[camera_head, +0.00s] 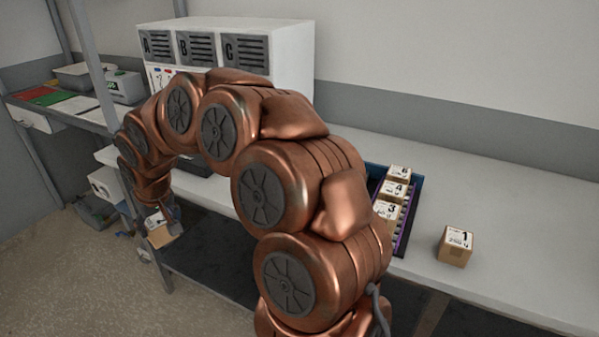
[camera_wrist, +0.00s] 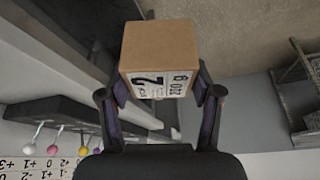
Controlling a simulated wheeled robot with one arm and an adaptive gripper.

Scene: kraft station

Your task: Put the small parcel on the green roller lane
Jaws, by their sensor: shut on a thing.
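My gripper (camera_head: 163,222) is at the left of the head view, low in front of the bench, with its fingers partly hidden. It is shut on a small brown parcel (camera_wrist: 158,45). The parcel also shows in the head view (camera_head: 159,237). In the wrist view it sits between the two fingers (camera_wrist: 160,92) and has a white label with a 2. A flat green surface (camera_head: 52,98) lies on the far-left table, beside a red one. It is too small to tell whether it has rollers.
On the bench (camera_head: 500,230), a dark blue tray (camera_head: 412,205) holds several numbered parcels in a row. A parcel labelled 1 (camera_head: 456,246) stands to its right. A white cabinet (camera_head: 290,55) marked A, B, C stands at the back. A grey post (camera_head: 92,62) rises near the left table.

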